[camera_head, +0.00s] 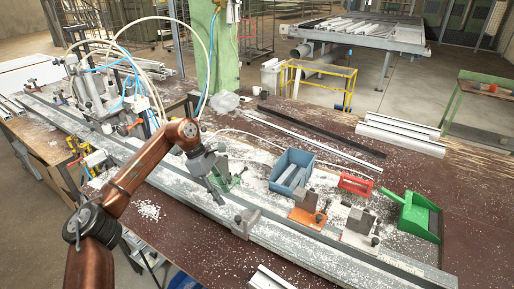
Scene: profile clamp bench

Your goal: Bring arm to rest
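My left arm, copper-brown with dark joints, comes in from the lower left and reaches over the bench (455,215). My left gripper (219,196) is grey and points down and to the right, over the long metal profile rail (310,250). Its fingertips are small here, and I cannot tell whether they are open or touch the rail. A grey clamp block (246,222) sits on the rail just right of the gripper. My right gripper is not in view.
A machine with hoses (95,85) stands at left, a green post (226,50) behind. White shavings litter the bench.

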